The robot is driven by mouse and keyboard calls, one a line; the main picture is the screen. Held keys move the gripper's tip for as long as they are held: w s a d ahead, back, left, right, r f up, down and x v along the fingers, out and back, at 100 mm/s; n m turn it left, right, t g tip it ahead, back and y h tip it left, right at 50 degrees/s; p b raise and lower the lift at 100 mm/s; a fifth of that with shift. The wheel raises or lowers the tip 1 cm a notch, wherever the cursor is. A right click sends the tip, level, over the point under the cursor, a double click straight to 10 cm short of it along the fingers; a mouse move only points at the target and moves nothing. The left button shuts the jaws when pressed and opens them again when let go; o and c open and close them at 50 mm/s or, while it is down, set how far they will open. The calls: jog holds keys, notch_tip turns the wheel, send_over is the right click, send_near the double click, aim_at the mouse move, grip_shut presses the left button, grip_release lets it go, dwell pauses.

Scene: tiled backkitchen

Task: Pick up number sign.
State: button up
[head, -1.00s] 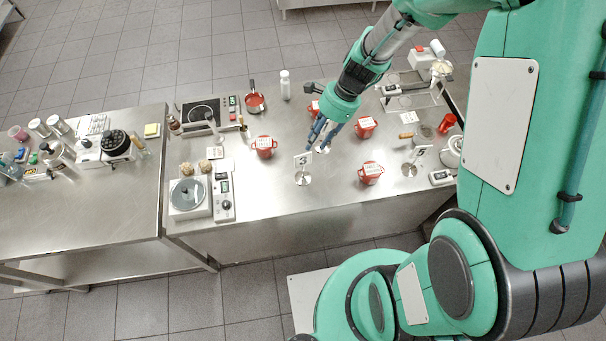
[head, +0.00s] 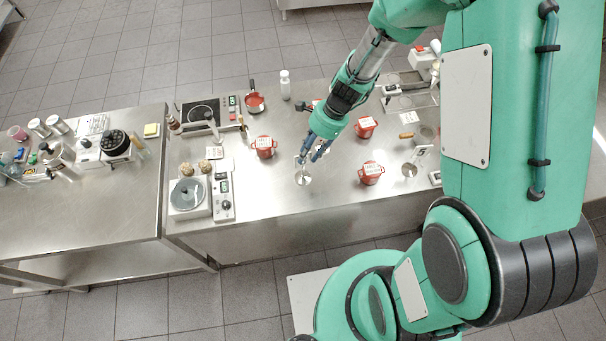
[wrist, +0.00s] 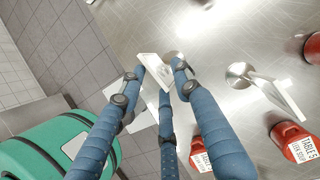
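A number sign, a white card on a round metal base (head: 303,180), stands on the steel counter near its front. Its card is mostly hidden by my fingers in the head view. In the wrist view the white card (wrist: 152,66) lies between my fingertips, tilted in the picture. My gripper (head: 312,155) has three blue fingers and is over the sign from above. In the wrist view my gripper (wrist: 160,70) looks open, fingers spread on both sides of the card. I cannot tell whether any finger touches it.
Another card sign (wrist: 275,92) stands close to the right in the wrist view. Red pots (head: 265,147) (head: 371,173) stand on both sides. A further sign (head: 409,170) is at the right. A scale (head: 188,195) stands left; the counter front (head: 270,195) is clear.

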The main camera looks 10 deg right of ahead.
aim_at(303, 166)
jog(key=shift+x, duration=2.45)
jog(key=shift+s+d, duration=0.1)
grip_shut()
